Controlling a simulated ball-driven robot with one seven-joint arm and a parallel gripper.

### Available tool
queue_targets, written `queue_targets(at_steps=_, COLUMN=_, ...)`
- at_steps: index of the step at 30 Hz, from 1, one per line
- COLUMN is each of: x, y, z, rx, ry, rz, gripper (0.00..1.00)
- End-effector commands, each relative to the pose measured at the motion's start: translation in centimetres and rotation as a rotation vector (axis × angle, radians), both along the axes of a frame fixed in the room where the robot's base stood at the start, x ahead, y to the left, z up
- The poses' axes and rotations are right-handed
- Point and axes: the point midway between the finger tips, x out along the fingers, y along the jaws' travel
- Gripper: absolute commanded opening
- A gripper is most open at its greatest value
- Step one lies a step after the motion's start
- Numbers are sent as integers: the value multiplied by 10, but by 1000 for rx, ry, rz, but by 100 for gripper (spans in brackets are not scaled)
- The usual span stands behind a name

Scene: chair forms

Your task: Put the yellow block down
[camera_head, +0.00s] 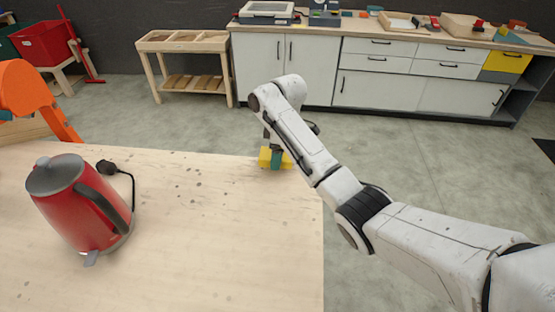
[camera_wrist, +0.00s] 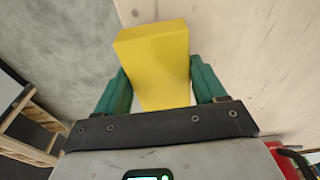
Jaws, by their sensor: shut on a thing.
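The yellow block (camera_head: 265,156) is at the far right part of the wooden table (camera_head: 200,230), close to its far edge. It fills the space between the green fingers of my gripper (camera_head: 276,158) in the head view. In the wrist view the yellow block (camera_wrist: 155,60) sits between the two green fingers of my gripper (camera_wrist: 158,92), which are shut on it. The pale table top shows beyond the block there. I cannot tell whether the block touches the table or hangs just above it.
An orange chair (camera_head: 35,95) is at the left edge. The table's middle is clear. White cabinets (camera_head: 400,85) line the back wall.

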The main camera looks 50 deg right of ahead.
Motion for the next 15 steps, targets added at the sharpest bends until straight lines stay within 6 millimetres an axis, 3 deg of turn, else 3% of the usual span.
queue_targets(at_steps=6, x=-1, y=0, z=-21, rx=0, ry=1, rz=-1, gripper=34)
queue_targets(at_steps=15, x=-1, y=0, z=-24, rx=0, ry=1, rz=-1, gripper=34)
